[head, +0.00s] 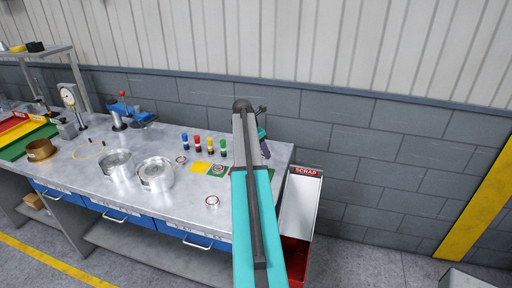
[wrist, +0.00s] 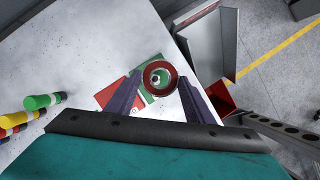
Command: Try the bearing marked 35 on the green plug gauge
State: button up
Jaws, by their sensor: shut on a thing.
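My gripper (wrist: 160,78) is shut on a bearing (wrist: 160,65), a ring with a red-brown face and an open centre, in the wrist view. Its marking is not readable. The bearing is above the bench, over a green card (wrist: 150,98). The green plug gauge (head: 222,149) stands upright at the right end of a row of coloured gauges in the head view. It also shows in the wrist view (wrist: 43,101), left of my gripper and apart from the bearing. In the head view my arm hides most of the gripper and the held bearing.
Blue (head: 185,143), red (head: 197,146) and yellow (head: 210,147) gauges stand beside the green one. Another ring (head: 212,201) lies near the bench's front edge. Two metal tins (head: 155,174) stand to the left. A scrap bin (head: 301,205) is off the bench's right end.

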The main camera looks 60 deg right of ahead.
jog(key=shift+w, duration=0.45)
jog(key=shift+s+r, duration=0.1)
jog(key=shift+f, duration=0.25)
jog(key=shift+f+b, duration=1.5)
jog(key=shift+f, duration=1.1)
jog(key=shift+f+p, duration=0.45)
dwell(1.0)
dwell(0.3)
